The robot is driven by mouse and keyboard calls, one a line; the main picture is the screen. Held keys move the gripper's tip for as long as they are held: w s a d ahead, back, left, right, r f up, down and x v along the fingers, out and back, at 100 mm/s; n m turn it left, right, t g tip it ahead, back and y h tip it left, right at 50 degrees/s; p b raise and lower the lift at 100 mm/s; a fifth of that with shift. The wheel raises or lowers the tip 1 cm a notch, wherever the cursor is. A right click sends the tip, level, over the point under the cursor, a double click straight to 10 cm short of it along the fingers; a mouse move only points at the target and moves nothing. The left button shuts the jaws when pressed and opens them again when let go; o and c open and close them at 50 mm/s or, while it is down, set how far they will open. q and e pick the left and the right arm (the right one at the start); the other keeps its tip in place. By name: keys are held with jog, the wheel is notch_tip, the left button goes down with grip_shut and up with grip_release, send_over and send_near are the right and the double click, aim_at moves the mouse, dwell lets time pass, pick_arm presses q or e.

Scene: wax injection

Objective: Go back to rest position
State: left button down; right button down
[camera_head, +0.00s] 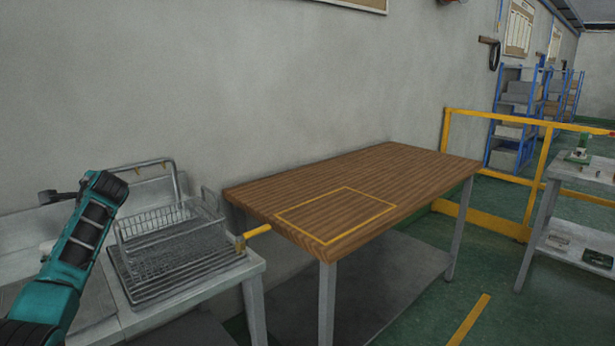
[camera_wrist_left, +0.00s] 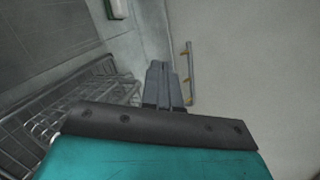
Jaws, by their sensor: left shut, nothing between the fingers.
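My left arm (camera_head: 82,235), teal and black, rises from the lower left over the sink counter in the head view. My left gripper (camera_wrist_left: 160,66) shows in the left wrist view, its two dark grey fingers together with nothing between them. It points toward the wall side, near the metal pipe. My right gripper and arm are not in view.
A wire basket (camera_head: 170,219) stands on the drying rack (camera_head: 184,274) beside the left arm. A metal pipe (camera_wrist_left: 191,72) runs near the fingers. The wooden table (camera_head: 385,165) has a bare yellow-outlined square. A yellow rail (camera_head: 541,170) stands behind it.

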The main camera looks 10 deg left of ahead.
pick_arm(q)
jog(key=w+d+r+n+t+h, duration=0.5)
jog(key=w+d+r+n+t, duration=0.4)
jog(key=n, duration=0.3)
jog(key=s+d+f+m+h, duration=0.2)
jog(key=d+f, duration=0.3)
jog(key=f, duration=0.5)
jog(key=s+d+f+m+h, duration=0.1)
jog(key=s+d+f+h, duration=0.15)
jog(key=d+f, duration=0.55)
jog(key=s+d+f+m+g+h, duration=0.1)
jog(key=s+d+f, duration=0.35)
jog(key=f, duration=0.25)
jog(key=s+d+f+g+h, duration=0.1)
jog(key=s+d+f, duration=0.2)
jog(key=s+f, duration=0.3)
jog(key=s+d+f+g, duration=0.1)
jog(key=s+d+f, duration=0.2)
jog(key=s, duration=0.5)
jog(key=s+d+f+g+h, duration=0.1)
jog(key=s+d+f, duration=0.3)
jog(key=s, duration=0.5)
jog(key=s+d+f+g+h, duration=0.1)
jog(key=s+d+f, duration=0.3)
jog(key=s+d, duration=0.2)
jog(key=shift+s+d, duration=0.4)
jog(key=shift+s, duration=0.75)
jog(key=shift+s+a+f+h, duration=0.1)
jog(key=shift+a+h, duration=0.05)
jog(key=shift+h, duration=0.1)
